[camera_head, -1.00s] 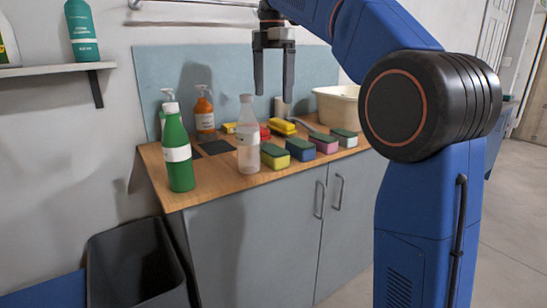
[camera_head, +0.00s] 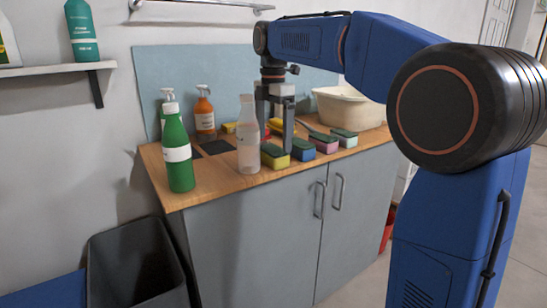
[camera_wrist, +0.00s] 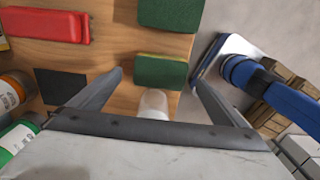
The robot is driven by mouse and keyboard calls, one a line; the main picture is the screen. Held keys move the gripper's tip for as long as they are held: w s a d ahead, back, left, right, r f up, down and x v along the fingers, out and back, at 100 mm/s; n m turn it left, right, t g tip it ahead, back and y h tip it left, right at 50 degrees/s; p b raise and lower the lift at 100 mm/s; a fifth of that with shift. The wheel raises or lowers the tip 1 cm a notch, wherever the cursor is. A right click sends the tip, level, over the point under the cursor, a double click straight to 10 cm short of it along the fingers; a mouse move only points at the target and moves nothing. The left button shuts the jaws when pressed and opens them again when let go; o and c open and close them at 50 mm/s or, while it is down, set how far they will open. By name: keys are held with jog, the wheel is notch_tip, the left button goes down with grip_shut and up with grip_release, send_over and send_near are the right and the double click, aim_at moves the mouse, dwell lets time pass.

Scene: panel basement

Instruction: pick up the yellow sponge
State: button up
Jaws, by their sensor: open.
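The yellow sponge (camera_head: 276,160) has a dark green top and lies on the wooden counter, just right of the clear bottle (camera_head: 248,150). In the wrist view its green top (camera_wrist: 160,71) shows ahead of the fingertips, roughly midway across. My gripper (camera_head: 274,140) points down over the counter, with its fingers apart and nothing held. Its fingers overlap the sponge's upper part in the head view; I cannot tell whether they touch it. In the wrist view my gripper (camera_wrist: 158,80) has the bottle's white top (camera_wrist: 153,103) showing between the fingers.
A green bottle (camera_head: 178,155) and an orange bottle (camera_head: 205,115) stand left. A cream basin (camera_head: 348,108) is at the back right. A red item (camera_wrist: 45,25) lies nearby.

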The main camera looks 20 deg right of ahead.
aim_at(273, 149)
jog(key=shift+f, duration=1.65)
jog(key=c, duration=1.2)
jog(key=shift+r, duration=0.1)
notch_tip(273, 149, up, 10)
